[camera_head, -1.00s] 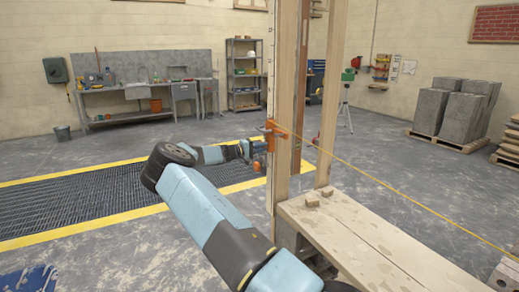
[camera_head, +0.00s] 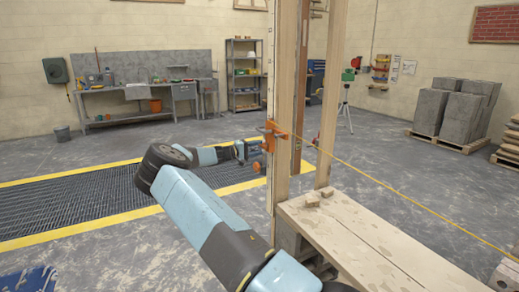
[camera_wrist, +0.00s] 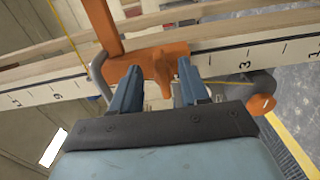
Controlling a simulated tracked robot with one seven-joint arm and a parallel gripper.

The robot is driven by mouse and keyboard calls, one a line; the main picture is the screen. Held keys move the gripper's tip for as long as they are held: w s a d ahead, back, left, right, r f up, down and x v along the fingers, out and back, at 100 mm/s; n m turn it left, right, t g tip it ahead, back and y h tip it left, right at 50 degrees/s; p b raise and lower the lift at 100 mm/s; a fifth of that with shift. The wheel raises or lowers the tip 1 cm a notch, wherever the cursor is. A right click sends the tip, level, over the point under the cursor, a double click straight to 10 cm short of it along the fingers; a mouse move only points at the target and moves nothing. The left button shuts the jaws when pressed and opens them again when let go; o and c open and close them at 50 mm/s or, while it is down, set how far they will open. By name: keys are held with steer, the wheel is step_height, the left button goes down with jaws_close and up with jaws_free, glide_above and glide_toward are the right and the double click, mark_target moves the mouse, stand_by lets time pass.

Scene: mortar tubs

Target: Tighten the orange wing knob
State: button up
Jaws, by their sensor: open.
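An orange clamp (camera_head: 272,131) sits on the upright timber post, and it also shows in the wrist view (camera_wrist: 112,70). An orange finned piece (camera_wrist: 163,76), which looks like the wing knob, sticks out toward me between my fingers. My gripper (camera_wrist: 159,80) is open, one finger on each side of this piece, with gaps; whether the tips touch anything is unclear. In the head view my gripper (camera_head: 252,149) is just left of the post. A rounded orange end (camera_wrist: 262,104) lies right of my fingers, and a similar orange part shows in the head view (camera_head: 257,167).
The post carries a marked scale (camera_wrist: 235,62). A yellow line (camera_head: 390,188) runs from the clamp to the lower right. A plank platform (camera_head: 345,225) stands at the post's foot. Concrete blocks (camera_head: 455,110) are far right. The floor grating (camera_head: 80,205) at left is clear.

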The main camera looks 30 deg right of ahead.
steer(key=a, duration=1.1)
steer(key=shift+s+a, duration=0.15)
steer(key=shift+a, duration=0.1)
